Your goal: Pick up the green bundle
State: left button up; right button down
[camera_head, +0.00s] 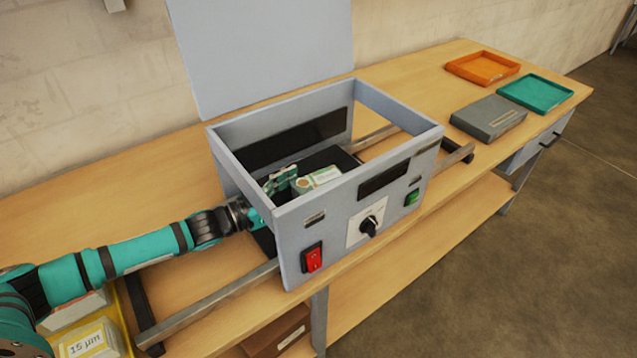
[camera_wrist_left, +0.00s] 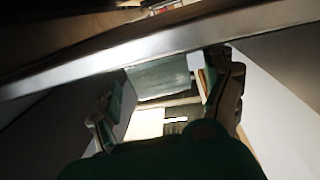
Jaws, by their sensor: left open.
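A pale bundle with green on its top (camera_head: 318,179) lies inside the grey laminator (camera_head: 345,205), whose lid stands raised. My left arm comes in from the left, and my left gripper (camera_head: 282,179) is inside the housing, just left of the bundle. In the left wrist view my left gripper (camera_wrist_left: 168,98) has its fingers wide apart. A dull green surface (camera_wrist_left: 160,80) and a cream surface (camera_wrist_left: 145,123) show between them; I cannot tell whether these belong to the bundle. The housing wall partly hides the bundle. My right gripper is not in view.
The housing walls stand close around my left gripper. Rails (camera_head: 215,303) run along the bench. A yellow tray (camera_head: 122,318) with labelled packs (camera_head: 90,340) is at the lower left. A grey box (camera_head: 488,117), a teal tray (camera_head: 536,93) and an orange tray (camera_head: 482,68) are at the right.

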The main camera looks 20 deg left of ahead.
aim_at(315, 181)
pick_arm(q)
jog(key=shift+w+d+r+p, duration=0.2)
jog(key=shift+w+d, duration=0.25)
jog(key=shift+w, duration=0.15)
jog(key=shift+w+d+r+p, duration=0.15)
jog(key=shift+w+d+p, duration=0.05)
jog(key=shift+w+d, duration=0.3)
jog(key=shift+w+d+f, duration=0.15)
jog(key=shift+w+d, duration=0.15)
jog(key=shift+w, duration=0.1)
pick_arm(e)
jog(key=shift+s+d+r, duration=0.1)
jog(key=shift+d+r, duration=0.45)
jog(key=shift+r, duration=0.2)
pick_arm(q)
jog(key=shift+s, duration=0.1)
jog(key=shift+c, duration=1)
jog(key=c, duration=1.2)
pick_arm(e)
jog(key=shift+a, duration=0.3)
